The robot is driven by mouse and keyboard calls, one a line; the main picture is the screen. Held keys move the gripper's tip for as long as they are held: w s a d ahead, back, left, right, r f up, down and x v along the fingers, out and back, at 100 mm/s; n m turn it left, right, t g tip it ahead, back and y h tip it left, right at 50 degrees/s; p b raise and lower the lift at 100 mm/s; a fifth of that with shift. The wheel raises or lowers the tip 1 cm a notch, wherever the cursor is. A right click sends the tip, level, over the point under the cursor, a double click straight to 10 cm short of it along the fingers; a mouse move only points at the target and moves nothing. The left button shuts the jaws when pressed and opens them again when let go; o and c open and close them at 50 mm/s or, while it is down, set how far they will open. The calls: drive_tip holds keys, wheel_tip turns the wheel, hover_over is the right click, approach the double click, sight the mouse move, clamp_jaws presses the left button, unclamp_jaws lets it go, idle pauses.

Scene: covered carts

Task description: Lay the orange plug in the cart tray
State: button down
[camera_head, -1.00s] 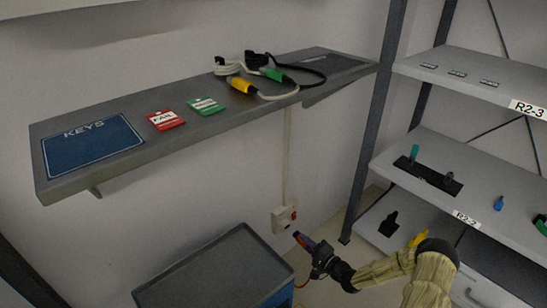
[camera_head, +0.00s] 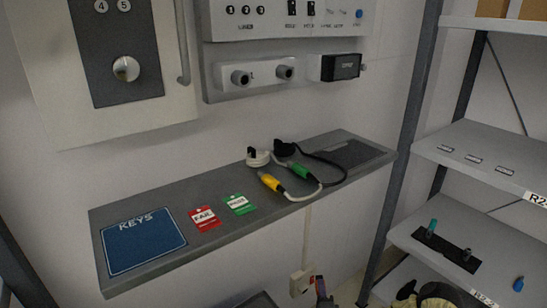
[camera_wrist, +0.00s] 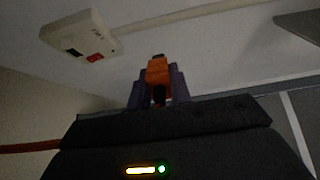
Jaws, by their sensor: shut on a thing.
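The orange plug (camera_wrist: 158,68) is held between the two purple fingers of my gripper (camera_wrist: 159,82) in the wrist view, with its dark tip pointing away from the wrist. An orange cord (camera_wrist: 30,147) shows at the left of that view. The plug is not clear in the head view, where only the top of my gripper (camera_head: 321,289) shows at the bottom edge, beside the wall socket (camera_head: 301,283). The socket (camera_wrist: 82,36) with its red switch also shows in the wrist view, apart from the plug. Only a dark sliver of the cart tray (camera_head: 258,301) shows; most is out of frame.
A grey wall shelf (camera_head: 240,221) juts out above, holding a KEYS mat (camera_head: 143,240), red and green tags, and two cables with yellow and green connectors. A rack with several shelves (camera_head: 480,155) stands at the right. A panel (camera_head: 285,75) is on the wall.

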drive_tip(key=s+r+p, duration=0.4)
drive_tip(key=r+p, duration=1.3)
drive_tip(key=p, duration=0.1)
drive_tip(key=s+r+p, duration=0.4)
drive_tip(key=r+p, duration=1.3)
drive_tip(key=p, duration=0.1)
drive_tip(key=shift+s+r, duration=0.2)
drive_tip(key=shift+d+f, duration=0.1)
drive_tip(key=shift+d, duration=0.05)
